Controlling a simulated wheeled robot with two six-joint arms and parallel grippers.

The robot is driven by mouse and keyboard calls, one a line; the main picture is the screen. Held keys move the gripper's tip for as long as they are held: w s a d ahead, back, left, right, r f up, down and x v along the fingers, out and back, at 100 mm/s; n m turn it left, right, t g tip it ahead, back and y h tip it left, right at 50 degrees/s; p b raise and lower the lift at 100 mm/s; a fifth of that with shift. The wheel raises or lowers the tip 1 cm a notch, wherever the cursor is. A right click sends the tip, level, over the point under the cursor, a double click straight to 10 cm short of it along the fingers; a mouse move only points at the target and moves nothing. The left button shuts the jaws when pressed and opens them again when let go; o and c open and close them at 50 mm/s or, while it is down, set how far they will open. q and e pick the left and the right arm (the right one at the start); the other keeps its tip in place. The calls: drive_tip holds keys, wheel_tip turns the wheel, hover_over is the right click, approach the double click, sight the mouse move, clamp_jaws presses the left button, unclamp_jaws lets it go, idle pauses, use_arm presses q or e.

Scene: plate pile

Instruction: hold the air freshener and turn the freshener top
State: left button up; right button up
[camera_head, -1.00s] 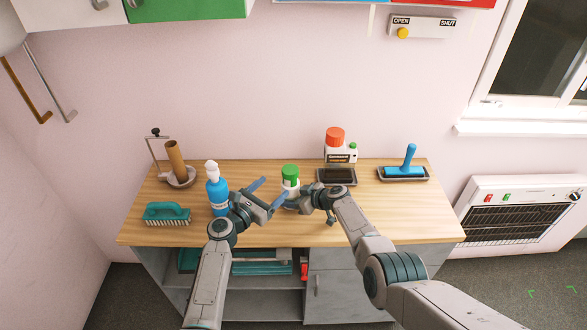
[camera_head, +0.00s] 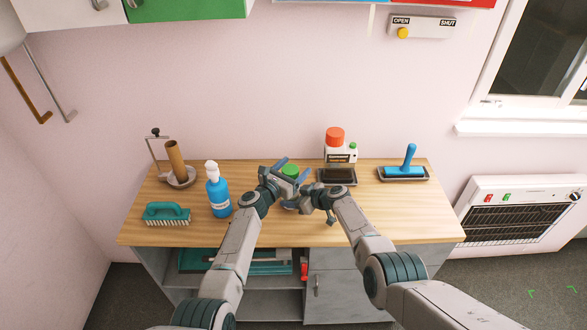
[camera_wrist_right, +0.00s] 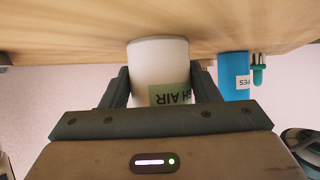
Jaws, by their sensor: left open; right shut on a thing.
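The air freshener has a white body and a green top (camera_head: 290,170); it stands on the wooden worktop. Its white body (camera_wrist_right: 158,65), with a label partly reading "AIR", fills the space between the fingers of my right gripper (camera_wrist_right: 160,90), which is shut on it low down. The right gripper also shows in the head view, reaching in from the right. My left gripper (camera_head: 289,172) is open, with its blue-grey fingers on either side of the green top. I cannot tell whether the fingers touch the top. The arms hide most of the body in the head view.
A blue spray bottle (camera_head: 218,196) and a teal brush (camera_head: 166,214) stand left of my left arm. A cardboard tube (camera_head: 175,160) stands on a holder behind. A red-capped white container (camera_head: 340,150), a dark tray (camera_head: 337,175) and a blue roller (camera_head: 405,170) are to the right.

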use_arm(q)
drive_tip(key=shift+w+d, duration=0.1)
drive_tip(key=shift+c, duration=0.4)
drive_tip(key=c, duration=0.9)
drive_tip(key=m+g+h, duration=0.3)
drive_tip(key=shift+d, duration=0.1)
drive_tip(key=shift+s+d+m+g+h, duration=0.1)
drive_tip(key=shift+s+m+g+h, duration=0.15)
drive_tip(key=shift+m+g+h, duration=0.7)
drive_tip(key=shift+g, duration=0.25)
drive_tip(key=o, duration=1)
